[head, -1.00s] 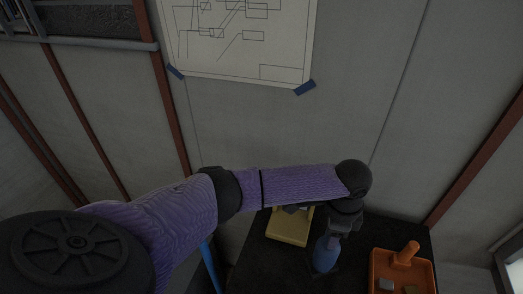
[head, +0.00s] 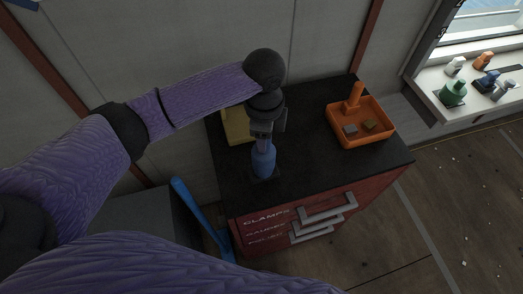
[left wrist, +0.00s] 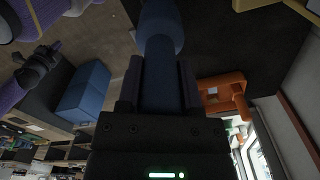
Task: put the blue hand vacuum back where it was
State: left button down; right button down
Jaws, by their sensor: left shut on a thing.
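The blue hand vacuum (head: 263,160) is upright over the black top of the red cabinet (head: 310,165), near its front left. A darker square patch (head: 275,176) shows around its lower end; I cannot tell whether the vacuum touches it. My left gripper (head: 263,133) is above it, pointing down and shut on its upper part. In the left wrist view the vacuum's blue body (left wrist: 160,28) sits between the fingers. My right gripper (left wrist: 40,62) appears at the left of the left wrist view, small and dark; its jaws are unclear.
An orange tray (head: 376,137) with small blocks and an upright orange handle stands to the right on the cabinet. A yellow container (head: 236,126) stands behind my left gripper, partly hidden. A blue bar (head: 196,212) leans left of the cabinet. Several items stand on the window sill (head: 440,112).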

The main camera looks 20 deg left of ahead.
pick_arm(q)
notch_tip(320, 180, down, 4)
jog(key=shift+f, duration=0.1)
jog(key=shift+c, duration=1.3)
grip_release()
jog(key=shift+f, duration=0.1)
notch_tip(320, 180, up, 12)
jog(key=shift+r+p, duration=0.2)
jog(key=shift+p, duration=0.3)
